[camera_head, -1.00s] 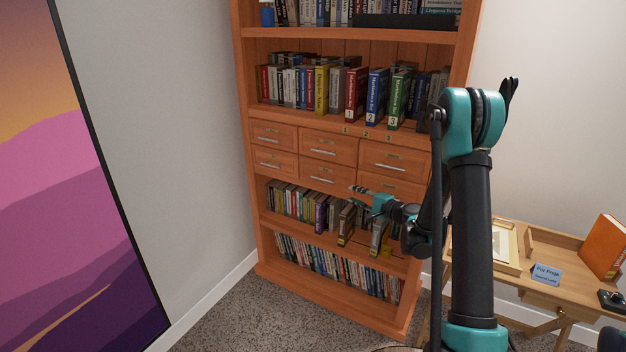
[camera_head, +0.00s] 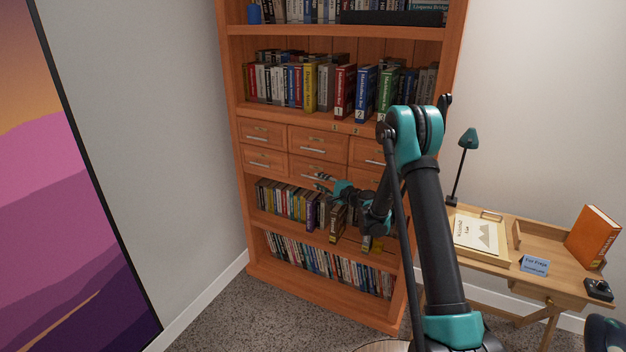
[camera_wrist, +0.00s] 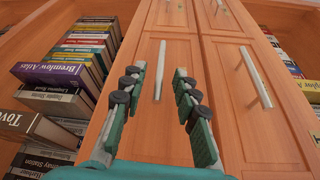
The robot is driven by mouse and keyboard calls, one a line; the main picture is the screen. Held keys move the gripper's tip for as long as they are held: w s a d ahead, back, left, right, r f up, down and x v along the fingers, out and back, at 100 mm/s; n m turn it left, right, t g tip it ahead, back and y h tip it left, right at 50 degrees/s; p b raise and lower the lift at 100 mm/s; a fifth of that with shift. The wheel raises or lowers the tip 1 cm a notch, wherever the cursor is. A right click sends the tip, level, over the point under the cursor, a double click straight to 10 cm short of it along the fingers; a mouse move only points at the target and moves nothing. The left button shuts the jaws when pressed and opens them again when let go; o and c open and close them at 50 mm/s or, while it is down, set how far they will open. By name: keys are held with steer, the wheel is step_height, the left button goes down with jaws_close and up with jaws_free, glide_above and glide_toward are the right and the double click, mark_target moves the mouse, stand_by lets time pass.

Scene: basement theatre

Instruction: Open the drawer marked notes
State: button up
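The wooden bookcase has two rows of closed drawers with silver bar handles. Their label plates are too small to read, so I cannot tell which is marked notes. My gripper (camera_head: 325,182) is at the lower middle drawer (camera_head: 301,168). In the wrist view my open gripper (camera_wrist: 157,72) has a finger on each side of that drawer's bar handle (camera_wrist: 160,70), with nothing gripped. I cannot tell how far the fingertips are from the drawer front. The handle of the drawer above (camera_wrist: 255,77) shows at the right of the wrist view.
Books, including a purple one (camera_wrist: 55,76) and a brown one (camera_wrist: 38,127) that juts out, stand on the shelf just below the drawers. A desk (camera_head: 530,262) with a lamp and an orange book is at right. Carpet (camera_head: 225,315) is clear before the bookcase.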

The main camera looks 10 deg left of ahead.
mark_target(313, 178)
steer(key=shift+x, duration=2.4)
jaws_close()
